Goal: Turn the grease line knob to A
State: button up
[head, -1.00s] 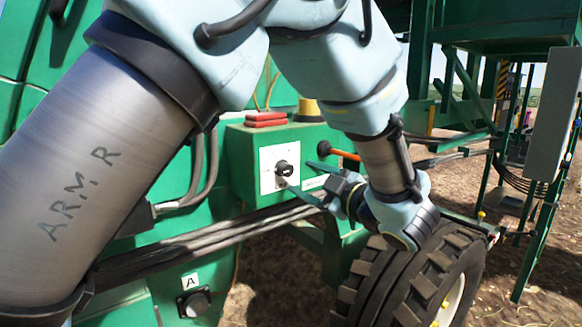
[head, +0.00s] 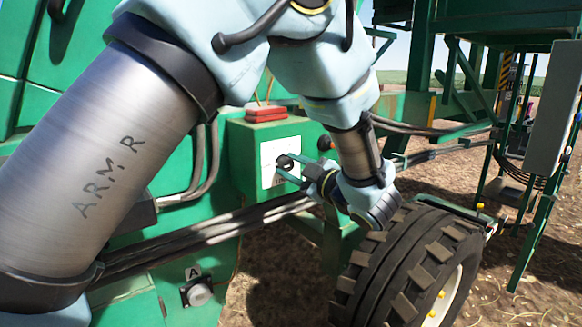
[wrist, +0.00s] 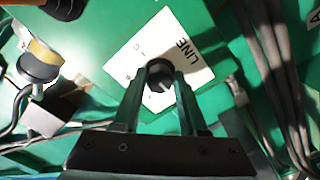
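The grease line knob (head: 285,161) is a black knob on a white plate (head: 270,178) on the side of a green box. In the wrist view the dark knob (wrist: 161,80) lies between my fingertips, and the plate (wrist: 190,72) reads "LINE" with small marks beside the knob. Which mark the knob points to is not clear. My gripper (head: 289,167) is at the knob with one finger on each side. In the wrist view my gripper (wrist: 167,72) is open around it; whether the fingers touch it cannot be told.
The green box (head: 240,160) has red blocks (head: 265,113) on top. A black lever knob (head: 324,143) stands right of the plate. A large tyre (head: 400,265) is below my wrist. Hoses (head: 200,240) run below the box. A separate round fitting (head: 198,294) sits under a label "A" (head: 193,272).

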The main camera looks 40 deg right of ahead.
grip_shut()
jog(key=shift+m, duration=0.3)
jog(key=m+p, duration=0.3)
jog(key=m, duration=0.2)
jog(key=shift+r+p, duration=0.1)
jog(key=shift+p, duration=0.25)
jog(key=m+p, duration=0.3)
jog(key=m, duration=0.3)
jog(key=shift+p, duration=0.3)
dwell(0.3)
jog(key=o, duration=0.5)
grip_release()
jog(key=shift+s, duration=0.15)
